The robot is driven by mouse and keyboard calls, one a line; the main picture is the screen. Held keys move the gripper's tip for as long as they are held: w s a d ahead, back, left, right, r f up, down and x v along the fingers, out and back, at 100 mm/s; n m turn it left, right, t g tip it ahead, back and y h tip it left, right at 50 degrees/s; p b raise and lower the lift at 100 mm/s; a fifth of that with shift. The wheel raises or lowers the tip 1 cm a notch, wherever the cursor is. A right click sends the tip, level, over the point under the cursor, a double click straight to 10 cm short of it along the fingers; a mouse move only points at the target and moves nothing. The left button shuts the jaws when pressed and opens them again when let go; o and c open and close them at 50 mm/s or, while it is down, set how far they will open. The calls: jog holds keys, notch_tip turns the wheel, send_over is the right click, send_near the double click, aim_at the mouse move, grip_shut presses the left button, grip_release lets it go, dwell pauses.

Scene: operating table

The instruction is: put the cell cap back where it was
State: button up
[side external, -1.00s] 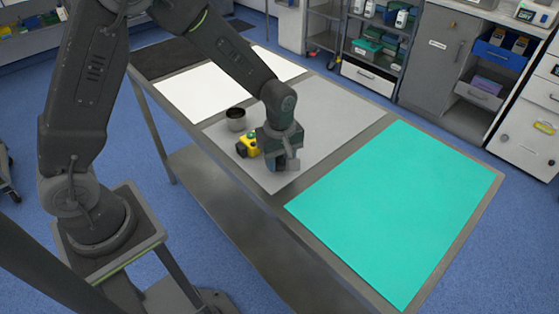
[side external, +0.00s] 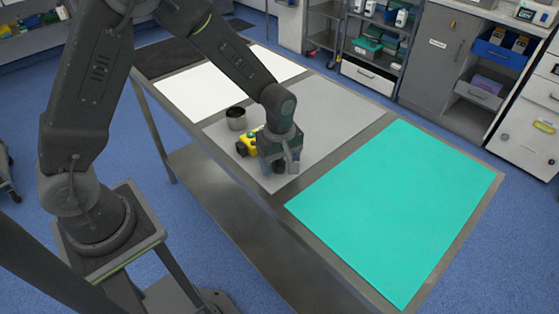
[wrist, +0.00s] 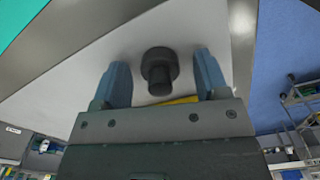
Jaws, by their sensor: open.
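The cell cap, a dark round knob-like piece with a narrower stem (wrist: 159,70), shows between my fingers in the wrist view. In the side view, a dark piece (side external: 279,168) shows low between the fingers, over the grey mat. My gripper (wrist: 160,62) is open, with one blue-grey finger on each side of the cap and a visible gap to both. In the side view my gripper (side external: 281,167) is low over the grey mat's near edge. A yellow and dark device (side external: 247,144) sits just left of it, partly hidden; its yellow edge (wrist: 175,101) shows in the wrist view.
A dark metal cup (side external: 236,120) stands behind the yellow device. The grey mat (side external: 335,110) is clear to the right and back. A white sheet (side external: 200,92) lies left, and a bare teal sheet (side external: 400,210) lies right. The table's front edge is close to my gripper.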

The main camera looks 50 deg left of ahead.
notch_tip(320, 180, up, 11)
jog(key=s+a+r+m+t, duration=0.1)
jog(key=s+r+m+t, duration=0.1)
jog(key=s+r+m, duration=0.4)
jog(key=s+a+r+m+t, duration=0.2)
jog(key=s+r+m, duration=0.4)
jog(key=s, duration=0.7)
jog(key=shift+a+r+m+t, duration=0.2)
jog(key=shift+m+t, duration=0.6)
jog(key=shift+m, duration=0.6)
